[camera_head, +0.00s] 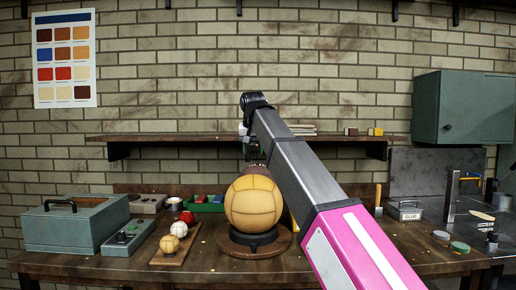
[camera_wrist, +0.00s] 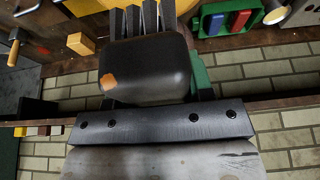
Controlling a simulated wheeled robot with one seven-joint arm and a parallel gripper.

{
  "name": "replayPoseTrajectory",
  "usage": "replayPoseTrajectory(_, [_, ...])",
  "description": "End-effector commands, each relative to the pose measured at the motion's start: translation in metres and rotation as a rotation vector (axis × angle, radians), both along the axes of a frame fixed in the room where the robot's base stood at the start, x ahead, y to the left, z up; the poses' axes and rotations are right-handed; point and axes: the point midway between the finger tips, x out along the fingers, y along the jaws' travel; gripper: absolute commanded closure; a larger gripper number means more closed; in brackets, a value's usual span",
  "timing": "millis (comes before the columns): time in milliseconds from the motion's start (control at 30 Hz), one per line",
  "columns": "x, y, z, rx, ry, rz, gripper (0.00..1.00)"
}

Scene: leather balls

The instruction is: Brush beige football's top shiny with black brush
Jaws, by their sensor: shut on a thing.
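The beige football (camera_head: 253,204), a paneled yellow-tan ball, sits on a dark ring stand on a round wooden base (camera_head: 232,246) at the middle of the bench. My gripper (camera_head: 250,155) hangs at the end of my arm just above the ball's top, partly hidden by the arm. It is shut on the black brush, whose outline is hard to make out here. The ball's upper edge looks darker; contact with the brush cannot be told.
A small board with little balls (camera_head: 179,229), a grey case (camera_head: 127,238) and a teal toolbox (camera_head: 75,224) stand left. A green tray (camera_head: 204,206) is behind. A wall shelf (camera_head: 200,138) runs behind my gripper.

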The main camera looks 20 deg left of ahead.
Motion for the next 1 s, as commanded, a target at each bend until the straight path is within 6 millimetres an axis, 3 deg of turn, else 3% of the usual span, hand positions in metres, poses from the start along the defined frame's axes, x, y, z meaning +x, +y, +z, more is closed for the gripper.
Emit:
replayPoseTrajectory(267, [0.0, 0.0, -0.007, 0.0, 0.0, 0.0, 0.71])
replayPoseTrajectory(800, [-0.001, -0.001, -0.053, 0.0, 0.0, 0.0, 0.71])
replayPoseTrajectory(1000, [0.0, 0.0, -0.06, 0.0, 0.0, 0.0, 0.71])
